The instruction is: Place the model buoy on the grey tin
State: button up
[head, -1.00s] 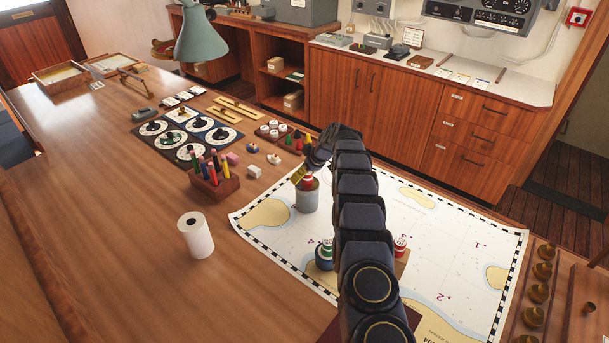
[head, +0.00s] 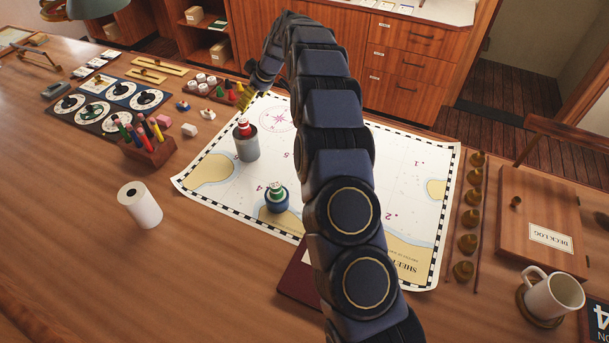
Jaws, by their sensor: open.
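The grey tin (head: 247,148) stands upright on the chart, left of my arm. A small red and white model buoy (head: 242,128) sits on top of the tin. My gripper (head: 244,100) is open, with yellowish fingertips. It shows above and behind the buoy in the picture, apart from it, with nothing seen between the fingers. A green-topped buoy (head: 276,190) sits on a dark blue tin (head: 276,203) nearer me on the chart. My arm hides the chart to the right of these tins.
The chart (head: 415,170) lies flat under the arm. A pencil holder (head: 147,150) and a white paper roll (head: 140,205) stand to the left. Brass weights (head: 470,220), a deck log (head: 540,215) and a mug (head: 553,296) are at the right. The table's left front is clear.

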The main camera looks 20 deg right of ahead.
jog(key=s+a+r+m+g, duration=0.1)
jog(key=s+a+r+g, duration=0.15)
jog(key=s+r, duration=0.65)
jog(key=s+a+r+m+g, duration=0.1)
jog(key=s+a+r+m, duration=0.15)
jog(key=s, duration=1.15)
jog(key=s+d+m+g+h, duration=0.1)
jog(key=s+d+m, duration=0.1)
jog(key=s, duration=1.2)
jog(key=s+d+f+m+g+h, duration=0.1)
jog(key=s+m+g+h, duration=0.1)
jog(key=s, duration=1.1)
jog(key=shift+s+d+f+h, duration=0.15)
jog(key=shift+s+d+h, duration=0.15)
jog(key=shift+s+d, duration=0.1)
